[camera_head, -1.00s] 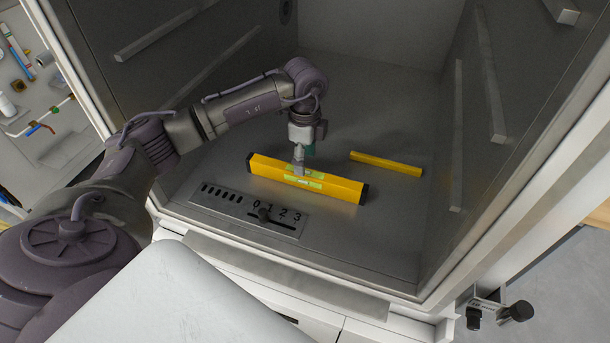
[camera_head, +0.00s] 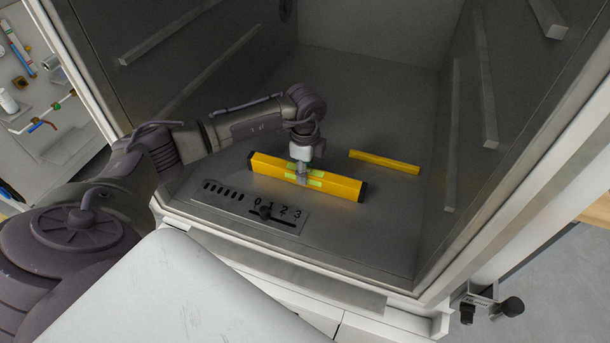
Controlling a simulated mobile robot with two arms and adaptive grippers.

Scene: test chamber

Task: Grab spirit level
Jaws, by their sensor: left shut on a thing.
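The yellow spirit level (camera_head: 338,186) with black end caps and greenish vials lies on the grey chamber floor, behind the control panel. My left gripper (camera_head: 302,178) points down at the middle of the level and is shut on it. The fingers cover part of the vial area. The level appears to rest on the floor; any small gap under it cannot be told. My right gripper is not in view.
A thin yellow bar (camera_head: 385,162) lies behind and right of the level. A control panel (camera_head: 250,207) with a slider and numbers is in front. Chamber walls with rails (camera_head: 486,80) rise on both sides. The floor at the back (camera_head: 370,100) is clear.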

